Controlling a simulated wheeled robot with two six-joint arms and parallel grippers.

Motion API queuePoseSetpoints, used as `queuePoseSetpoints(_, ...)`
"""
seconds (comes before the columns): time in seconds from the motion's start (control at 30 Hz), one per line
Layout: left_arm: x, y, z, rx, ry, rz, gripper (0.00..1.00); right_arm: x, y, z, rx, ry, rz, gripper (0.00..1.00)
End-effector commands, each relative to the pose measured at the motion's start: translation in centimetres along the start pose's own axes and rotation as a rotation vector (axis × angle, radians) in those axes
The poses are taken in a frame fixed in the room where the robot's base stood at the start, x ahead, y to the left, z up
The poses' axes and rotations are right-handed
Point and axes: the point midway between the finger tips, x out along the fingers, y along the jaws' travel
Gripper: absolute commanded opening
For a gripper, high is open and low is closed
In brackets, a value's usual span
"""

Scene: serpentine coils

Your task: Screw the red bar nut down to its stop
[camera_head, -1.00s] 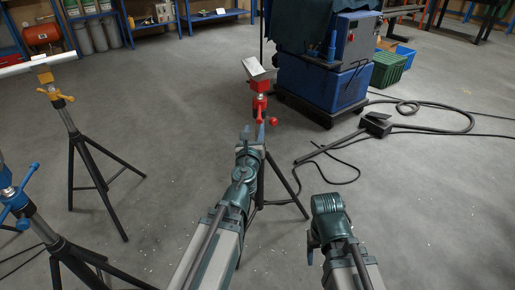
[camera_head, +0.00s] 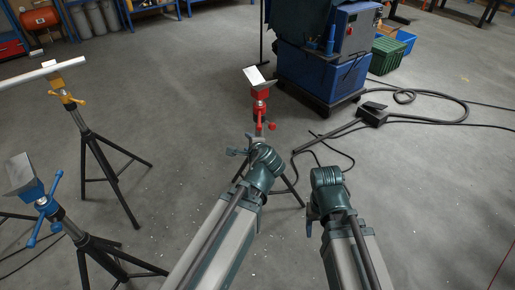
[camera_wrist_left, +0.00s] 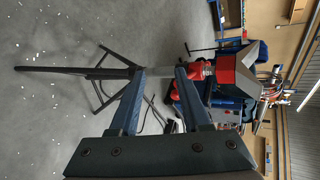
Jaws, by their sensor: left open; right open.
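The red bar nut (camera_head: 259,107) sits on the screw of the red-topped stand, below its red V-shaped head (camera_head: 260,88). A red handle hangs at its right side. In the left wrist view, the nut (camera_wrist_left: 200,70) and red head (camera_wrist_left: 235,72) lie sideways, right of and beyond the fingers. My left gripper (camera_head: 240,151) is open and empty, in front of and below the nut; the stand's post shows past its fingertips (camera_wrist_left: 160,72). I cannot tell the exact gap. My right gripper (camera_head: 311,219) is open, low and right of the stand, partly hidden by its wrist.
A blue-topped stand (camera_head: 22,175) and a yellow-topped stand (camera_head: 66,98) holding a pale bar are at the left. A blue machine (camera_head: 322,75) stands behind the red stand. Black cables and a pedal (camera_head: 372,113) lie on the floor at right.

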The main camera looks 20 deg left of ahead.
Motion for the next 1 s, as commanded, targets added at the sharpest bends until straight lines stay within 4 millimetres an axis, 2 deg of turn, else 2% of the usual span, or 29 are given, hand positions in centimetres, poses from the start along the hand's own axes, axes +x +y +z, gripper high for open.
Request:
queuePoseSetpoints(0.03,-1.1,-0.4,0.0,-0.049,-0.001,0.042,0.47,-1.6,0.2,0.1,0.0,0.0,0.0,0.68)
queuePoseSetpoints(0.1,-1.9,0.1,-0.2,-0.12,-0.005,0.102,0.47,-2.6,0.3,0.1,0.0,0.0,0.0,0.68)
queuePoseSetpoints(0.4,-5.3,2.4,-1.1,-0.336,-0.039,0.312,0.47,-5.6,0.6,0.3,0.0,0.0,0.0,0.68)
queuePoseSetpoints(0.6,-6.4,3.2,-1.5,-0.393,-0.054,0.377,0.47,-6.3,0.7,0.4,0.0,0.0,0.0,0.68)
queuePoseSetpoints(0.93,-6.5,3.4,-1.5,-0.404,-0.057,0.388,0.47,-6.3,0.7,0.4,0.0,0.0,0.0,0.68)
queuePoseSetpoints(1.0,-6.5,3.4,-1.5,-0.407,-0.058,0.39,0.36,-6.4,0.7,0.4,0.0,0.0,0.0,0.68)
